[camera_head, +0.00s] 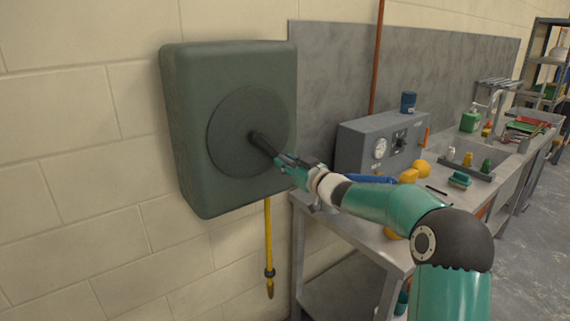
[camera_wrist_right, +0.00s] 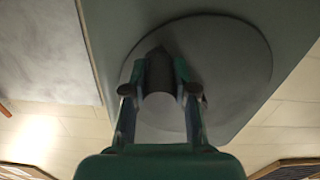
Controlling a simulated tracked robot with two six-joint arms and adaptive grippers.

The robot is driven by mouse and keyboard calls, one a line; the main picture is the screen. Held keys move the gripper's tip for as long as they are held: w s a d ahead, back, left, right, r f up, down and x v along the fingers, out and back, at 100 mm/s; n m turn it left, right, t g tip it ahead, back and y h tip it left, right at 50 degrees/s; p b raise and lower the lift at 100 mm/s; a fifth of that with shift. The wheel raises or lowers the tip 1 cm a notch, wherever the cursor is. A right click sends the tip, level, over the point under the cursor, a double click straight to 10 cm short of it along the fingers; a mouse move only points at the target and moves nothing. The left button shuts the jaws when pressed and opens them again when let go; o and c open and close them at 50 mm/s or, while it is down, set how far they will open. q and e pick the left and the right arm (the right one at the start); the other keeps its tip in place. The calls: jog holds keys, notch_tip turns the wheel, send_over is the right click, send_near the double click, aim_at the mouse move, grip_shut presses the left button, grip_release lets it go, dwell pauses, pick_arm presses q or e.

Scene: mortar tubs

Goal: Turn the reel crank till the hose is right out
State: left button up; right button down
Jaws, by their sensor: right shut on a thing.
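The hose reel (camera_head: 185,120) is a dark green box on the block wall, with a round disc (camera_head: 228,140) on its face. A dark crank handle (camera_head: 264,143) sticks out from near the disc's middle. A yellow hose (camera_head: 268,235) hangs below the box and ends in a nozzle above the floor. My right gripper (camera_head: 283,160) is shut on the crank handle. In the right wrist view the fingers (camera_wrist_right: 160,95) lie either side of the dark handle (camera_wrist_right: 159,72), in front of the disc (camera_wrist_right: 225,60). My left gripper is not in view.
A metal bench (camera_head: 435,205) stands to the right, under my right arm. On it are a grey gauge box (camera_head: 365,148), a blue can (camera_head: 407,102), a green bottle (camera_head: 470,119) and orange-yellow items. The wall left of the reel is clear.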

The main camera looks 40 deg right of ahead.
jog(key=shift+d+r+n+p, duration=0.4)
jog(key=shift+d+r+n, duration=0.2)
jog(key=shift+n, duration=0.4)
jog(key=c, duration=0.9)
grip_release()
jog(key=shift+s, duration=0.1)
jog(key=s, duration=0.4)
jog(key=s+a, duration=0.1)
jog(key=s, duration=0.7)
jog(key=shift+a, duration=0.25)
jog(key=shift+w, duration=0.1)
